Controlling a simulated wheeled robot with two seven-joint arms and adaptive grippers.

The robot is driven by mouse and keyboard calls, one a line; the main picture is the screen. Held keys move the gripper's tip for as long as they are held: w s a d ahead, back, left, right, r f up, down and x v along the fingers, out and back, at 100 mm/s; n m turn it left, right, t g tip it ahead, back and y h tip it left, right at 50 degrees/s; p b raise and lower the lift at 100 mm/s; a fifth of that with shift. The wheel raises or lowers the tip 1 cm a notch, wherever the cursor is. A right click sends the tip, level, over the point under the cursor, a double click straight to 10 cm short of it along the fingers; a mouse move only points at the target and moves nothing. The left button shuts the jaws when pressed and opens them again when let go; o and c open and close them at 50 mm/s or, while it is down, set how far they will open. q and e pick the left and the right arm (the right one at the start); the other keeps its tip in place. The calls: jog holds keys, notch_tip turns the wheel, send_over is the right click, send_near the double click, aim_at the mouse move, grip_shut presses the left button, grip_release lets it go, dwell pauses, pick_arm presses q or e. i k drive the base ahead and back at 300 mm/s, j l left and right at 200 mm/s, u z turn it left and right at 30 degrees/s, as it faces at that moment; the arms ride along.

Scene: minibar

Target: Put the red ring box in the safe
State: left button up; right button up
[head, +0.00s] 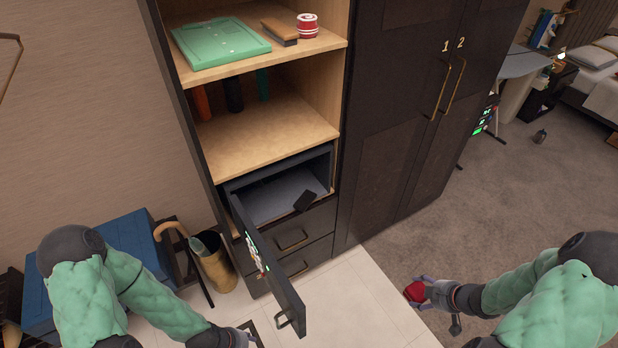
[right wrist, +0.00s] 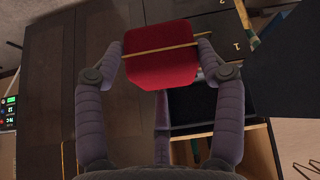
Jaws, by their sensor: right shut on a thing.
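The red ring box (head: 414,291) is held in my right gripper (head: 428,292), out in front of the cabinet at the right of the head view. In the right wrist view the red box (right wrist: 160,60), with a thin gold line, sits between the fingers of the right gripper (right wrist: 160,62), which are shut on it. The safe (head: 272,196) is in the cabinet below the shelves, its door (head: 262,262) swung open. A dark object (head: 305,201) lies at the safe's front right. My left gripper (head: 245,334) is at the bottom edge, partly cut off; its fingers are unclear.
Drawers (head: 300,240) lie under the safe. The open safe door juts out over the floor. An umbrella stand (head: 214,268) with a cane and a blue chest (head: 130,240) stand at the left. Tall wardrobe doors (head: 405,130) are shut. The floor between the door and right gripper is clear.

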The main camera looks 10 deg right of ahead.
aim_at(265, 206)
jog(key=i+j, duration=0.65)
jog(key=j, duration=0.15)
jog(key=i+j, duration=0.7)
jog(key=j, duration=0.15)
